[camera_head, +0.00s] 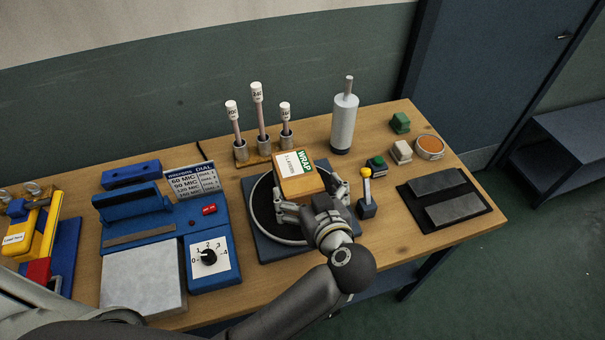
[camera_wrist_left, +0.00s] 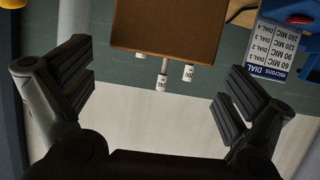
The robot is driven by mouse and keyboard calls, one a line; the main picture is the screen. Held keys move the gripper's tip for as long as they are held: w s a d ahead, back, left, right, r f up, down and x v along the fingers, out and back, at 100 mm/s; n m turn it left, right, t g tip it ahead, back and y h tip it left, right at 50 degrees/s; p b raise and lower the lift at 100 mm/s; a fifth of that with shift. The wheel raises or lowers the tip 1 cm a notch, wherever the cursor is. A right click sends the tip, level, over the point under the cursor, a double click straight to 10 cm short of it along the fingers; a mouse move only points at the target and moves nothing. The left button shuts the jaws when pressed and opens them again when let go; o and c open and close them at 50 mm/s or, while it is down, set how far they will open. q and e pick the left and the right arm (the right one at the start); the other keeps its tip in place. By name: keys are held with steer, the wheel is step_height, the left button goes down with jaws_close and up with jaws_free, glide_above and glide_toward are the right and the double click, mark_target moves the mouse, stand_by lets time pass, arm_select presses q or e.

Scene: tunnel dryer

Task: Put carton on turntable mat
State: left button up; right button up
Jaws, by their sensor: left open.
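The carton (camera_head: 295,186) is an orange-brown box with a white and green WRAP label on top. It appears to stand on the round dark turntable mat (camera_head: 262,208), over its far right part; its underside is hidden. My left gripper (camera_head: 312,200) is open at the near side of the carton, with its fingers spread left and right of it. In the left wrist view, the carton (camera_wrist_left: 168,28) shows at the top, beyond and between the spread fingertips (camera_wrist_left: 158,85), with a gap to both fingers. My right gripper is not in view.
Capped rods in a wooden stand (camera_head: 262,150) and a grey cylinder (camera_head: 344,124) stand behind. A yellow-knobbed lever (camera_head: 366,207) is close right of the gripper. A blue sealer with a dial (camera_head: 209,257) is at left, a black pad (camera_head: 447,200) at right.

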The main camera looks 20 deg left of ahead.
arm_select(q)
steer(key=p+v, duration=0.4)
steer(key=v, duration=0.3)
stand_by(0.6)
